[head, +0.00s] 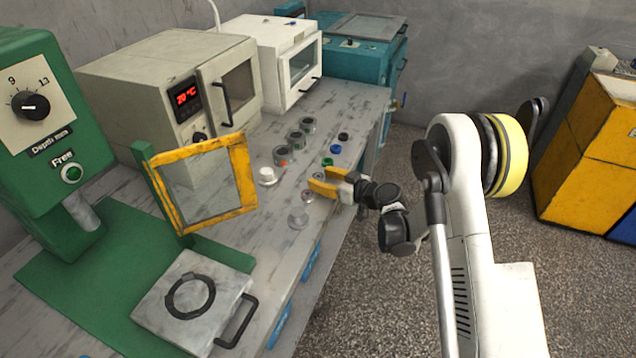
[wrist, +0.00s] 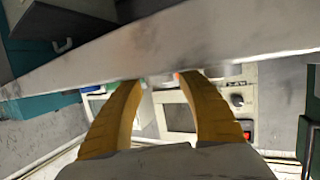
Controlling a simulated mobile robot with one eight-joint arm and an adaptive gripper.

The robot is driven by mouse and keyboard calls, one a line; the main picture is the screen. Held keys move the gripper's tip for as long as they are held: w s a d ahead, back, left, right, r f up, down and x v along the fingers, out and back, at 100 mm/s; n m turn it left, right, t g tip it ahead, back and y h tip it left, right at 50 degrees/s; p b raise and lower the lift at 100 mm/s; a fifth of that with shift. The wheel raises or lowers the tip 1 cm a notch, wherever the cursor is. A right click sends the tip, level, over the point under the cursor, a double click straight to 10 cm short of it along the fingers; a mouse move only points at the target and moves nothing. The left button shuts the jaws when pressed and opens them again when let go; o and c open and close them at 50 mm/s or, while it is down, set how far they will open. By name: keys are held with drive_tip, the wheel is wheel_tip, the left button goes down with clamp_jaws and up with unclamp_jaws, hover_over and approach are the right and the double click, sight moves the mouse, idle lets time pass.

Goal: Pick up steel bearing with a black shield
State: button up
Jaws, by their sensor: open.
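My gripper (head: 321,180) is open, low over the right front part of the bench, its yellow fingers pointing left. A small round steel piece (head: 307,195) lies just in front of the lower fingertip, and a flat pale disc (head: 298,217) lies nearer the front. Another small piece (head: 319,175) shows beside the upper fingertip, partly hidden. They are too small to tell which is the bearing with the black shield. In the wrist view, the open fingers (wrist: 158,80) show nothing held between them, and no bearing can be made out.
The bench (head: 250,235) has several steel cylinders (head: 297,139), a white cap (head: 267,176), and black (head: 343,137), blue (head: 335,149) and green (head: 327,161) rings. A yellow-framed guard (head: 248,172) stands left. The bench edge runs close beneath my wrist.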

drive_tip(key=shift+w+a+f, duration=0.1)
drive_tip(key=shift+w+a, duration=0.1)
drive_tip(key=shift+a, duration=0.05)
clamp_jaws()
